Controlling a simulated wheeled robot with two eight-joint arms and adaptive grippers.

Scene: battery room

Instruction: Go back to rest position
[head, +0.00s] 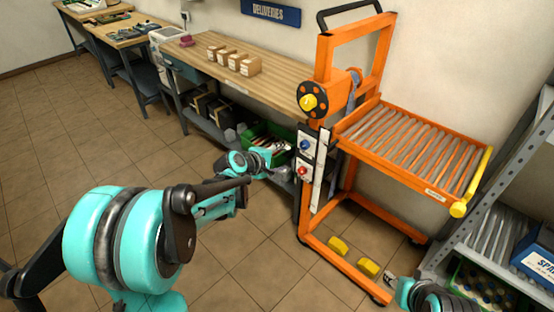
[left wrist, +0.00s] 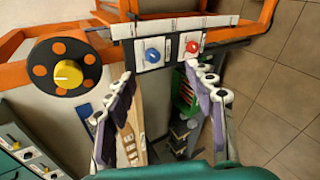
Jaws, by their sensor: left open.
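My left arm reaches in from the left in the head view. Its gripper (head: 284,172) is in front of the orange lift's control panel (head: 306,160). In the left wrist view the left gripper (left wrist: 158,75) is open, its two purple-padded fingers spread apart with nothing seen between their tips. The blue knob (left wrist: 152,55) and the red knob (left wrist: 192,46) are just beyond the fingertips; I cannot tell whether anything touches. Part of my right arm (head: 437,298) shows at the lower right edge of the head view; its jaw state is unclear.
The orange lift (head: 326,85) has a black handwheel with a yellow centre (head: 308,101) and a roller platform (head: 415,150). A wooden bench (head: 275,88) with small boxes (head: 233,60) runs along the wall. A grey rack (head: 500,205) stands at right. Tiled floor is open at left.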

